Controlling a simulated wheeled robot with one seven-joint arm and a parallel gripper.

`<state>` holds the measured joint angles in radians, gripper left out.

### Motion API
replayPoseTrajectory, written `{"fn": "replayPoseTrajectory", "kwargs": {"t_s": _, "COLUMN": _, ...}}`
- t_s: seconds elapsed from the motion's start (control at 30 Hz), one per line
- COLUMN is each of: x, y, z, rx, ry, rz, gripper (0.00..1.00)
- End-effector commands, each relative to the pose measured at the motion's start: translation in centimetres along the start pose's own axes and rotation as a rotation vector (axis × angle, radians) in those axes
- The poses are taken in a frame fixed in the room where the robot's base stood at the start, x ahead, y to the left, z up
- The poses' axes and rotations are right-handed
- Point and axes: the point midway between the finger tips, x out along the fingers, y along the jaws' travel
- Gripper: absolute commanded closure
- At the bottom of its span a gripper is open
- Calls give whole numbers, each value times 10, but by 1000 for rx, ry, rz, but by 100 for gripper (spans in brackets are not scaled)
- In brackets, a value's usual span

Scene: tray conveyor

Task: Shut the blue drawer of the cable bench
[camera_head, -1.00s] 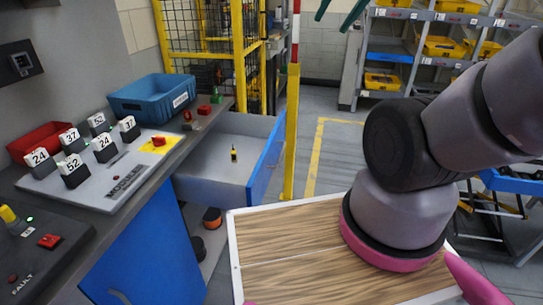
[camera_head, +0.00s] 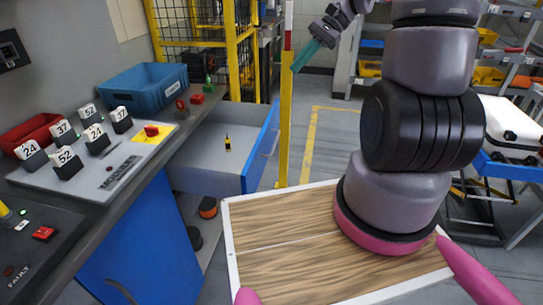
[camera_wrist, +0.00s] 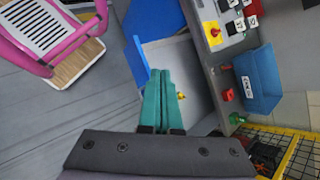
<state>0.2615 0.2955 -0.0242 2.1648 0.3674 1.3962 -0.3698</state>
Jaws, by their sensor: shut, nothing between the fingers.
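The blue drawer (camera_head: 261,148) of the cable bench (camera_head: 130,180) stands open, pulled out to the right, with its grey inside showing. A small yellow and black item (camera_head: 227,144) is in it. My gripper (camera_head: 296,66) has teal fingers and is at the upper middle of the head view, in the air beyond the drawer's far end. In the wrist view my gripper (camera_wrist: 160,73) is shut and empty, with its fingers across the picture of the drawer (camera_wrist: 137,50). They hide part of the drawer; I cannot tell whether they touch it.
On the bench top are a blue bin (camera_head: 144,88), a red bin (camera_head: 32,134), a panel with numbered blocks (camera_head: 100,175) and a control box (camera_head: 40,245). A yellow post (camera_head: 284,120) stands just right of the drawer. A yellow mesh fence (camera_head: 195,55) is behind.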

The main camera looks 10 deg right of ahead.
Motion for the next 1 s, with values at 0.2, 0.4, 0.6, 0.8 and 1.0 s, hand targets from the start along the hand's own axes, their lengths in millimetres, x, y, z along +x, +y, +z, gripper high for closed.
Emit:
{"fn": "replayPoseTrajectory", "kwargs": {"t_s": 0.2, "x": 38, "y": 14, "z": -69, "rx": 188, "ry": -194, "rz": -127, "gripper": 100}}
{"fn": "replayPoseTrajectory", "kwargs": {"t_s": 0.4, "x": 76, "y": 38, "z": -129, "rx": 353, "ry": -342, "rz": -274, "gripper": 100}}
{"fn": "replayPoseTrajectory", "kwargs": {"t_s": 0.6, "x": 121, "y": 74, "z": -187, "rx": 521, "ry": -461, "rz": -444, "gripper": 100}}
{"fn": "replayPoseTrajectory", "kwargs": {"t_s": 0.8, "x": 172, "y": 123, "z": -234, "rx": 686, "ry": -543, "rz": -623, "gripper": 100}}
{"fn": "replayPoseTrajectory", "kwargs": {"t_s": 1.0, "x": 209, "y": 159, "z": -260, "rx": 794, "ry": -580, "rz": -748, "gripper": 100}}
